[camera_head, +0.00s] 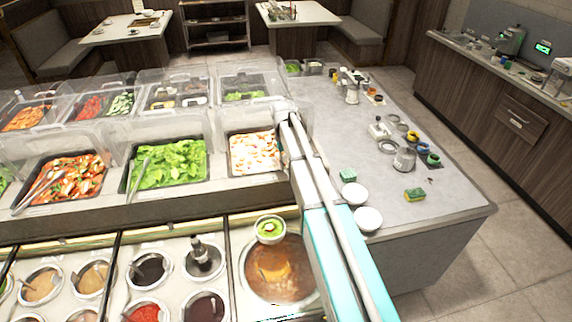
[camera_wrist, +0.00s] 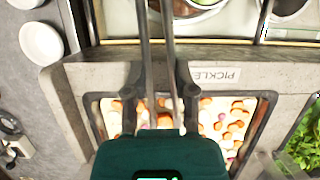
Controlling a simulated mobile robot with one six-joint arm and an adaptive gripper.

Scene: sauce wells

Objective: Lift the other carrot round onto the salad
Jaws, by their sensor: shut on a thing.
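My gripper (camera_wrist: 157,92) is over the pickle bin (camera_wrist: 91,112), its dark fingers on either side of a pair of metal tongs (camera_wrist: 152,45). The tongs run up out of the wrist view, and their other end is partly hidden by my gripper. The bin holds white and orange pieces; it also shows in the head view (camera_head: 254,153). I cannot tell which piece is the carrot round. The salad is in a small bowl (camera_head: 270,229) of green and red food at the soup pot's edge; a part of that bowl (camera_wrist: 203,3) shows in the wrist view.
A soup pot (camera_head: 268,277) and sauce wells stand in front. A leafy green bin (camera_head: 170,163) with tongs is left of the pickle bin. White bowls (camera_head: 367,219) and a sponge (camera_head: 414,195) are on the right counter. Clear guards stand over the bins.

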